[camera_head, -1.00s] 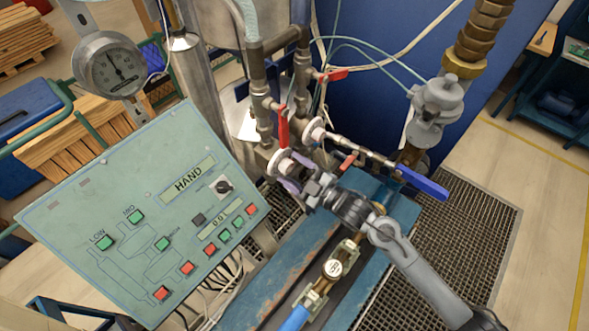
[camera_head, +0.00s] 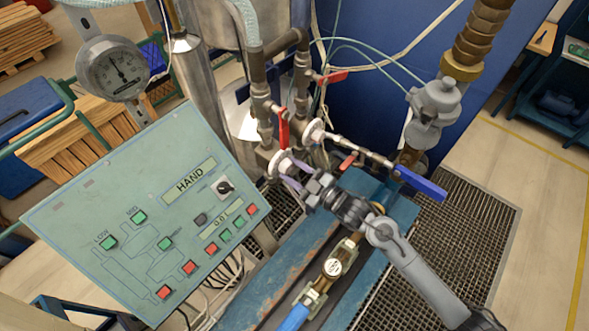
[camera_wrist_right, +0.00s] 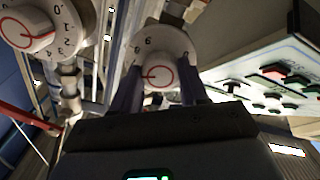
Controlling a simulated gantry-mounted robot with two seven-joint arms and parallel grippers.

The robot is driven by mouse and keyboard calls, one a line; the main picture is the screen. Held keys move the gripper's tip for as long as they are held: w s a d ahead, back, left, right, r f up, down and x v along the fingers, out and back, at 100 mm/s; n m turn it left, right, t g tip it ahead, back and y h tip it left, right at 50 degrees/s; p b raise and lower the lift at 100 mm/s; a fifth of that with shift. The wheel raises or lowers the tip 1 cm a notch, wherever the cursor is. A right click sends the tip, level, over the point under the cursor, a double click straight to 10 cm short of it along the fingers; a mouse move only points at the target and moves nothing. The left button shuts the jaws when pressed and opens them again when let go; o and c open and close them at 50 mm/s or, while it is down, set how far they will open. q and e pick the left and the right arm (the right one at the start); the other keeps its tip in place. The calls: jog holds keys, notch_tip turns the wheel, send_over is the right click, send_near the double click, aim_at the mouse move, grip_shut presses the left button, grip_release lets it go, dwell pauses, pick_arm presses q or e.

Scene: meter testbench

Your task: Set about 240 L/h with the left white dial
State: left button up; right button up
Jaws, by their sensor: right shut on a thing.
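The left white dial (camera_head: 279,164) sits at the low end of the left pipe, just right of the control panel. My right gripper (camera_head: 296,181) comes in from the lower right, its purple-grey fingers shut on this dial. In the right wrist view the dial (camera_wrist_right: 160,76) shows between the two fingers, its red pointer line toward the left; its numbers are partly covered. A second white dial (camera_head: 313,131) is behind and to the right, untouched; it also shows in the right wrist view (camera_wrist_right: 32,28). The panel display (camera_head: 222,222) is too small to read surely. My left gripper is out of view.
The green control panel (camera_head: 140,235) stands close left of the dials. Red valve handles (camera_head: 283,127) and a blue lever (camera_head: 420,184) stick out nearby. A round gauge (camera_head: 118,70) is at upper left. The blue bench (camera_head: 290,262) lies below my right arm.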

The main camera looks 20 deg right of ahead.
jog(key=o, duration=1.1)
jog(key=shift+c, duration=0.2)
jog(key=b+v, duration=0.2)
jog(key=v, duration=0.9)
jog(key=shift+b, duration=0.4)
